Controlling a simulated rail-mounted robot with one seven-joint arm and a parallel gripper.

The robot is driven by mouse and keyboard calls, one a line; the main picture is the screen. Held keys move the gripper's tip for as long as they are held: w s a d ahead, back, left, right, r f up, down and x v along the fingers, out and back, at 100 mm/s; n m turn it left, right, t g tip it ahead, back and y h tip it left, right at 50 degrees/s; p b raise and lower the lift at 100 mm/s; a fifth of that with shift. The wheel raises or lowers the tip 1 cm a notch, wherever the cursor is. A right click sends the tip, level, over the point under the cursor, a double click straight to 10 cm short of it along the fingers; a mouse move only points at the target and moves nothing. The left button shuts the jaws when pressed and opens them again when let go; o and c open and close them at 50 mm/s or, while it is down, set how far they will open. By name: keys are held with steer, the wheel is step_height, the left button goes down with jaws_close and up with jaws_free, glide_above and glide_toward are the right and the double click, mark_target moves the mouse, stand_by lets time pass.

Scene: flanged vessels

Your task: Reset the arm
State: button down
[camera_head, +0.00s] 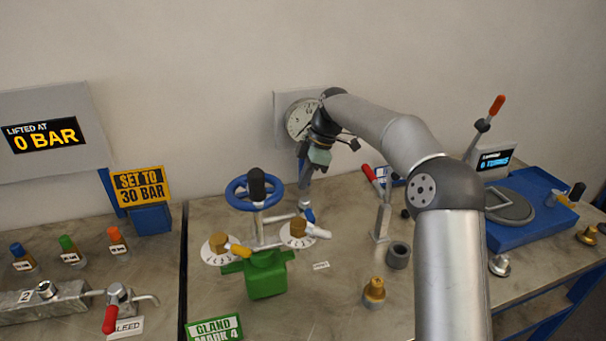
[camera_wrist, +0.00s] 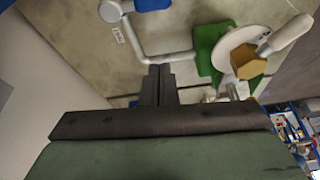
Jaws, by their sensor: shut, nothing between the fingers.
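My arm reaches over the bench toward the back wall, and my gripper (camera_head: 303,170) hangs near the pressure gauge (camera_head: 300,118), above the pipework behind the green valve body (camera_head: 267,274). In the wrist view my gripper (camera_wrist: 158,72) has its two fingers together with nothing between them. The fingertips overlap the grey pipe (camera_wrist: 170,58) in that view; whether they touch it I cannot tell. The green valve body (camera_wrist: 209,45) and a brass hex nut (camera_wrist: 248,60) on a white dial (camera_wrist: 238,42) show to the right of the fingers.
A blue handwheel (camera_head: 238,193) stands left of my gripper. A red-handled lever (camera_head: 370,175), grey ring (camera_head: 398,254) and brass fitting (camera_head: 374,292) lie around my forearm. A blue fixture (camera_head: 530,190) is at the right. Open wall is above my arm.

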steer(key=s+d+f+m+h, duration=0.1)
steer(key=s+d+m, duration=0.5)
steer(key=s, duration=0.7)
steer(key=s+d+f+m+t+h, duration=0.1)
steer(key=s+d+f+m, duration=0.2)
steer(key=s, duration=1)
steer(key=s+d+f+m+h, duration=0.1)
steer(key=s+d+f+m, duration=0.1)
steer(key=s+d+m, duration=0.7)
steer(key=s+m, duration=0.2)
steer(key=s, duration=0.2)
steer(key=shift+s+t+h, duration=0.2)
steer(key=shift+t+h, duration=0.1)
steer(key=shift+h, duration=0.1)
steer(key=shift+a, duration=0.1)
stand_by(1.7)
